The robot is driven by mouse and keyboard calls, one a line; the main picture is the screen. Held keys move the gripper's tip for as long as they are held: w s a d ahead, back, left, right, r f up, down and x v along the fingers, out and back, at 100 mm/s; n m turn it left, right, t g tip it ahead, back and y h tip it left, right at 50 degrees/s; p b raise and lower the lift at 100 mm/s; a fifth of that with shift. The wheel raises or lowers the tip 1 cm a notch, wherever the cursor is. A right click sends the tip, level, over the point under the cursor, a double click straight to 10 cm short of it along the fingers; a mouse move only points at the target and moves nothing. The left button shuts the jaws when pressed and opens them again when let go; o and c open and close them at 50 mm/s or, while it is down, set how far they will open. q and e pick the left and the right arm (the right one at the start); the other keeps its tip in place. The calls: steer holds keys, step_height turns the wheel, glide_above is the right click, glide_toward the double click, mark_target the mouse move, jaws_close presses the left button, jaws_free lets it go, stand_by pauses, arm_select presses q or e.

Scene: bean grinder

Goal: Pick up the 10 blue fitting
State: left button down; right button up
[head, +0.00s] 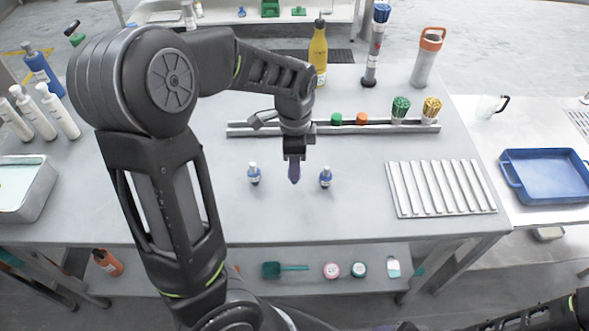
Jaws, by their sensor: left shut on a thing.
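My left gripper (294,163) reaches down over the middle of the grey table. It is shut on a small dark blue-purple piece, the blue fitting (294,175), which points downward between the fingers. Its upper part is hidden by the fingers. I cannot tell whether its lower end touches the table. A small blue bottle-like item with a white cap (254,175) stands left of the gripper, and a similar one (325,178) stands right of it. My right gripper is not in view.
Behind the gripper is a long rail (380,126) with green, orange and gold-topped items. A ribbed metal rack (440,188) lies to the right. A yellow bottle (318,52) stands at the back. A blue tray (545,175) is far right. The table front is clear.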

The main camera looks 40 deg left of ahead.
arm_select(q)
step_height(320, 180, up, 8)
steer(key=shift+f, duration=0.1)
stand_by(0.7)
